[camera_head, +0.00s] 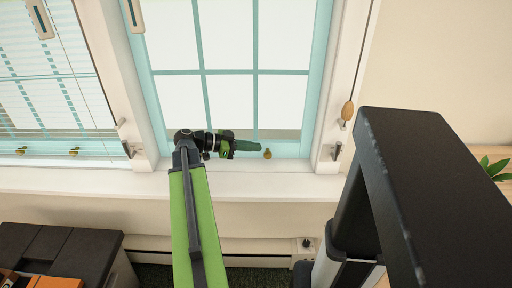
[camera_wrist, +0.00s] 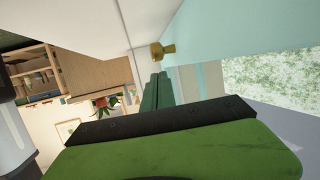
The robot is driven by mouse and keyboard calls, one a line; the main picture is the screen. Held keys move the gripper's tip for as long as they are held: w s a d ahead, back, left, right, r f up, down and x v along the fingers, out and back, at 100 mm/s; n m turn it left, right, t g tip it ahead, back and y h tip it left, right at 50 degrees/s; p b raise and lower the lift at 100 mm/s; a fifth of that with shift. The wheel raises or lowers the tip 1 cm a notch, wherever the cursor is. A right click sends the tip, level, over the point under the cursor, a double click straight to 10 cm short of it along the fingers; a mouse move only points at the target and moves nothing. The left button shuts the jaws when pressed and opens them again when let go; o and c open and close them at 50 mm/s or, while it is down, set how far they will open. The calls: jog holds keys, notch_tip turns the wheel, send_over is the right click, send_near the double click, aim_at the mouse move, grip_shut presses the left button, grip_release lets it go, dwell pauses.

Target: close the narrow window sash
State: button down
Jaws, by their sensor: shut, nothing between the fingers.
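The narrow window sash (camera_head: 204,72) is a light-blue frame with several panes, to the right of a wider window with blinds. A small brass knob (camera_head: 267,154) sits on its bottom rail, and the knob also shows in the wrist view (camera_wrist: 162,50). My gripper (camera_head: 258,147) is shut and empty in front of the bottom rail, with its tips just left of the knob. In the wrist view its green fingers (camera_wrist: 157,92) point toward the knob; I cannot tell whether they touch. How far the sash stands open is unclear.
The white sill (camera_head: 260,185) runs below the window. A cord with a wooden pull (camera_head: 347,110) hangs at the right jamb. A plant (camera_head: 494,168) is at the far right, and a dark cabinet (camera_head: 60,245) stands below left.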

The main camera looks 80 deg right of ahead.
jog(key=p+v, duration=0.2)
jog(key=v, duration=0.8)
jog(key=shift+r, duration=0.4)
jog(key=shift+w+a, duration=0.1)
jog(key=shift+w, duration=0.05)
